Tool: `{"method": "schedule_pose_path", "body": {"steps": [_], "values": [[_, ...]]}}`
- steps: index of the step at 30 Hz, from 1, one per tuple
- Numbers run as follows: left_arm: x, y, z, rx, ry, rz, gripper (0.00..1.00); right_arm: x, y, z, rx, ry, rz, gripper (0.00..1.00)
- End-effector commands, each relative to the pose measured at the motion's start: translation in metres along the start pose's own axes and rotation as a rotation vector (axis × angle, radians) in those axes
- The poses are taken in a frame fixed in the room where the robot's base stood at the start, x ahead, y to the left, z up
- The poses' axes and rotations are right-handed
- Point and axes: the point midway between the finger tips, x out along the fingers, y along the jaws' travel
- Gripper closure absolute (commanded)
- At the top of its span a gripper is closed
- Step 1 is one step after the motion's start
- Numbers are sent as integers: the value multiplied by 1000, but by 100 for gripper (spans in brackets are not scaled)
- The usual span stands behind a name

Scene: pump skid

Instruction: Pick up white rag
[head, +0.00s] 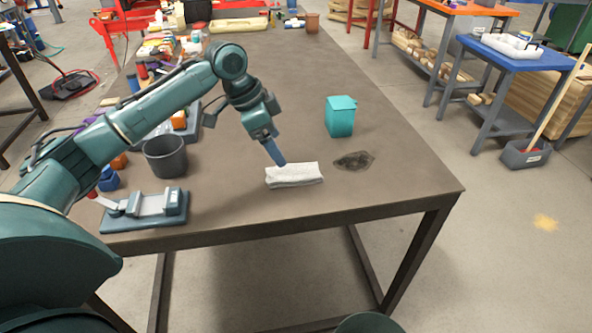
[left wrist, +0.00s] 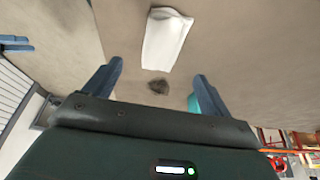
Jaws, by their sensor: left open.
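The white rag (head: 294,175) lies as a folded, roughly rectangular pad on the brown table near its front edge. It also shows at the top of the left wrist view (left wrist: 166,40). My left gripper (head: 280,162) points down at the rag's back edge in the head view; its fingertips overlap that edge there, and I cannot tell the exact gap. In the left wrist view, the blue fingers (left wrist: 157,72) stand wide apart with nothing between them, and the rag lies beyond the tips. My right gripper is not in view.
A grey bucket (head: 166,156) and a teal clamp-like fixture (head: 146,209) stand left. The table's front right corner is clear.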

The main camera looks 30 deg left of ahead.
Motion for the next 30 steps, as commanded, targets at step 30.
{"method": "schedule_pose_path", "body": {"steps": [30], "values": [[89, -2, -2, 1, -1, 0, 19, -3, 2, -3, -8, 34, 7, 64]]}}
